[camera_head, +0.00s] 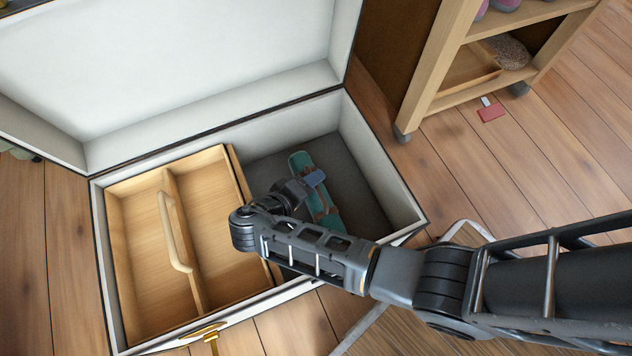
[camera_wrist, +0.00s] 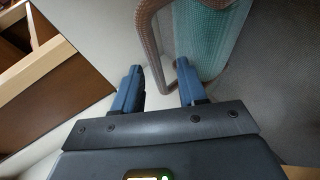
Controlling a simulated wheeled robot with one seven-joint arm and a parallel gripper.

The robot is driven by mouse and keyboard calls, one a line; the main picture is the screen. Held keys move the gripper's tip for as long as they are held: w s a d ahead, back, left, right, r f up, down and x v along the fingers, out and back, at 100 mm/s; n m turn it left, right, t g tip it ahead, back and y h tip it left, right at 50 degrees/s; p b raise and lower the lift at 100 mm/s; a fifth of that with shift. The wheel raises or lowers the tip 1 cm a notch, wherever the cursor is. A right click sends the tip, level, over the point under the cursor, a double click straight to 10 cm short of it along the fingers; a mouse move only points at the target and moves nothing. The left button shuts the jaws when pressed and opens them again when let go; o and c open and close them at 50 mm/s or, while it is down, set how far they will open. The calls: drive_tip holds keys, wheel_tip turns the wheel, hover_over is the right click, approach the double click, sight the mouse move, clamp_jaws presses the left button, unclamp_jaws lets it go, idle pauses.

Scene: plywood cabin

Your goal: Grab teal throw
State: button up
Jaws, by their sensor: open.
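The teal throw (camera_head: 301,163) is a rolled bundle with brown straps, lying on the grey floor of the open chest, right of the wooden tray. In the wrist view the teal throw (camera_wrist: 208,32) shows at the top, with a brown strap loop beside it. My gripper (camera_head: 318,183) reaches down into the chest over the bundle. My arm hides part of the bundle.
The wooden tray (camera_head: 215,225) with a curved handle fills the chest's left side. The chest's white walls (camera_head: 385,165) surround the bundle, and its lid (camera_head: 190,60) stands open behind. A wheeled shelf (camera_head: 440,70) stands at upper right. A red item (camera_head: 491,113) lies on the floor.

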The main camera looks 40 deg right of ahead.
clamp_jaws()
idle(0.3)
idle(1.1)
